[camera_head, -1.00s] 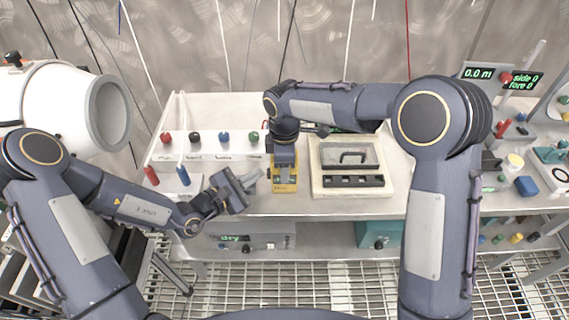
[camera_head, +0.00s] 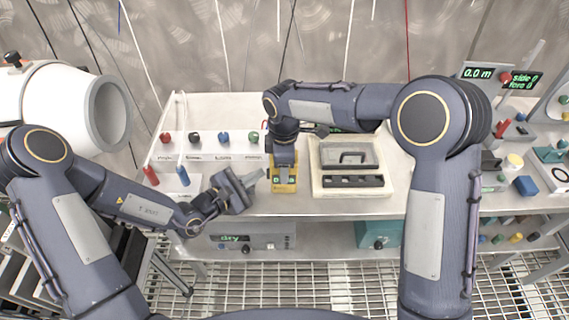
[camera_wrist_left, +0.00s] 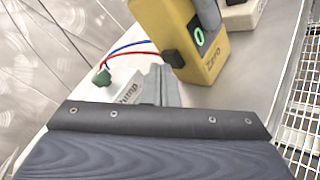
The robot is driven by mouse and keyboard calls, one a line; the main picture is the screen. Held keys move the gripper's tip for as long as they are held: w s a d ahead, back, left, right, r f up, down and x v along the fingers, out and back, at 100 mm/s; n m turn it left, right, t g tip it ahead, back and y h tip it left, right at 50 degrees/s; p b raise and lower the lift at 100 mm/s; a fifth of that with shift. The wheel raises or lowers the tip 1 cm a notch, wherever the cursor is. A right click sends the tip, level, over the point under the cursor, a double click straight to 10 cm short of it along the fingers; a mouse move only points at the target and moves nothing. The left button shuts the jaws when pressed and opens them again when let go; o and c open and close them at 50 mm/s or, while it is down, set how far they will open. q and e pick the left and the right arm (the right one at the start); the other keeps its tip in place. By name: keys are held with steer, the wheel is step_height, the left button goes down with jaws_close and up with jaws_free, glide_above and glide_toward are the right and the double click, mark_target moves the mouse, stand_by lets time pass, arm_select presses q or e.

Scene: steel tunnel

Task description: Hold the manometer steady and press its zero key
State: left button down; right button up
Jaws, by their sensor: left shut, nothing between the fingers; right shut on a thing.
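The yellow manometer (camera_head: 284,186) stands on the bench in the head view, below my right gripper (camera_head: 284,165). My right gripper is shut on it from above. In the left wrist view the manometer (camera_wrist_left: 208,68) shows a small dark screen with a green 0, the label ZERO and a dark key (camera_wrist_left: 174,60) on its side. My left gripper (camera_head: 256,178) is shut and empty, just left of the manometer; in the left wrist view its fingertips (camera_wrist_left: 163,76) are close to the key. I cannot tell whether they touch it.
A white panel with coloured knobs (camera_head: 209,146) stands left of the manometer, with red and blue plugs in front. A cream case (camera_head: 352,190) is close on its right. Red and blue wires (camera_wrist_left: 128,47) run to a green plug (camera_wrist_left: 102,78). The bench's front edge is near.

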arm_select(q)
steer(key=shift+a, duration=0.2)
steer(key=shift+a, duration=2.95)
arm_select(e)
steer(key=o, duration=1.2)
steer(key=shift+c, duration=0.2)
steer(key=shift+r, duration=0.1)
